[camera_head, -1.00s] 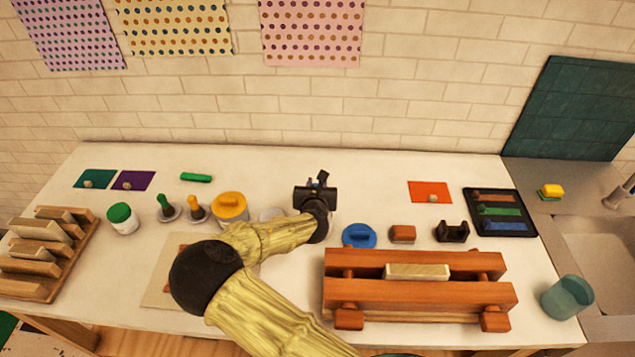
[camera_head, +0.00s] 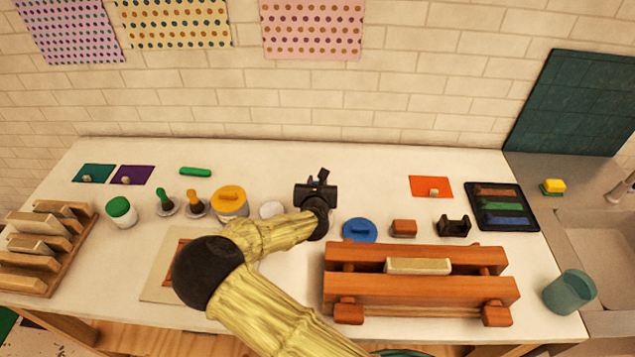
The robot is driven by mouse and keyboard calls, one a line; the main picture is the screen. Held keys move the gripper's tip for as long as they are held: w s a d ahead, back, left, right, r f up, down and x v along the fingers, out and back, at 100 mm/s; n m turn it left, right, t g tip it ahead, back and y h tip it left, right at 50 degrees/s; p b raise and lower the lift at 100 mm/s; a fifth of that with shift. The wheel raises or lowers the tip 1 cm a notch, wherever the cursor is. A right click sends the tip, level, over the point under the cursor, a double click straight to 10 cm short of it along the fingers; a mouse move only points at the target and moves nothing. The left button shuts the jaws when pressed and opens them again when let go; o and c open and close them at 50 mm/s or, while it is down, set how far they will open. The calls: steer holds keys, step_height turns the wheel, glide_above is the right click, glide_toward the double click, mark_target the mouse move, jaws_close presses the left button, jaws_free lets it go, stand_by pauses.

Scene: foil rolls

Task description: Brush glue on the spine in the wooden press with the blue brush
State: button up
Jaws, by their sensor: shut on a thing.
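The wooden press (camera_head: 420,291) stands at the front right of the table. The pale book block (camera_head: 418,266) sits between its two beams, its long narrow spine facing up. My gripper (camera_head: 318,186) is behind and left of the press, over the table's middle. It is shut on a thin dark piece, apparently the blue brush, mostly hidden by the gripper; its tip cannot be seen. A green brush (camera_head: 165,204) and an orange brush (camera_head: 195,204) stand to the left. A white round pot top (camera_head: 271,210) shows behind my arm.
A blue lid (camera_head: 360,230) lies between my gripper and the press. A brown block (camera_head: 404,228) and a black cradle (camera_head: 453,226) lie behind the press. Yellow-lidded (camera_head: 229,202) and green-lidded (camera_head: 121,212) jars stand left. A teal cup (camera_head: 569,292) stands right of the press.

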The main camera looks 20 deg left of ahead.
steer(key=shift+f+b, duration=0.45)
steer(key=shift+f, duration=0.1)
stand_by(0.9)
steer(key=shift+r, duration=0.1)
step_height(320, 180, up, 7)
steer(key=p, duration=0.4)
steer(key=shift+p, duration=0.35)
stand_by(0.8)
